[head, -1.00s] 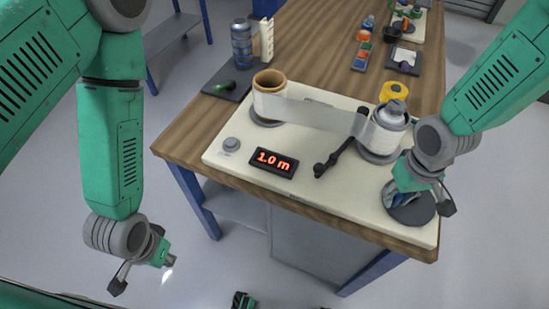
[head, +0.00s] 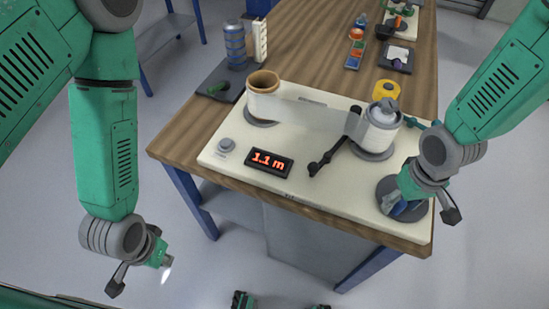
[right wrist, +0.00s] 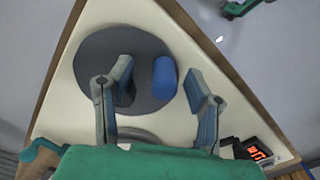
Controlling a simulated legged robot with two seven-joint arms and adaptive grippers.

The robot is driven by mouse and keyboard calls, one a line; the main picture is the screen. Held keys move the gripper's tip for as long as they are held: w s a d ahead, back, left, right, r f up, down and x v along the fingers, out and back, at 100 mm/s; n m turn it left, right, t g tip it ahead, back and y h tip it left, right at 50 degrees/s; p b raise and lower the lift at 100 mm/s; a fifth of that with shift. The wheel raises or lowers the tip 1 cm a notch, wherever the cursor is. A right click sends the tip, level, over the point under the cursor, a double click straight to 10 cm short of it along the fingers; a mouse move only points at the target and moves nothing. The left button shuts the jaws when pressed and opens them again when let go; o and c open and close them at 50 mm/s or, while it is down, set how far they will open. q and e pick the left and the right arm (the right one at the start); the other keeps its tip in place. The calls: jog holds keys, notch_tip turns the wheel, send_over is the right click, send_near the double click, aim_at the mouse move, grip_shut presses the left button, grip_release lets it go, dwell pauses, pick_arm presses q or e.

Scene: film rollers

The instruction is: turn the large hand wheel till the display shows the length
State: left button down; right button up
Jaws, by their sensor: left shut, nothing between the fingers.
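The large hand wheel, a dark grey disc (head: 384,187), lies at the board's front right corner in the head view. It also shows in the right wrist view (right wrist: 95,65), with its upright blue handle (right wrist: 165,79). My right gripper (right wrist: 160,80) is open over the wheel. The handle stands between its fingers, with a gap visible on each side; the head view partly hides this. The display (head: 269,162) reads 1.1 m in red. My left gripper (head: 166,262) is shut and empty, off the table at the lower left.
A film web runs from a brown-cored roll (head: 263,92) to a white roll (head: 381,130) on the cream board (head: 313,182). A black crank lever (head: 326,157) and grey button (head: 226,145) sit nearby. A yellow roll (head: 387,91) stands behind.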

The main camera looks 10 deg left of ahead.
aim_at(402, 201)
jog(key=o, duration=0.5)
jog(key=shift+a, duration=0.1)
jog(key=shift+a+r, duration=0.1)
jog(key=shift+a, duration=0.15)
notch_tip(402, 201, up, 3)
jog(key=p, duration=0.3)
jog(key=shift+s+d+r, duration=0.1)
jog(key=shift+d, duration=0.05)
notch_tip(402, 201, up, 4)
jog(key=p, duration=0.3)
jog(key=shift+p, duration=0.4)
jog(key=shift+f, duration=0.2)
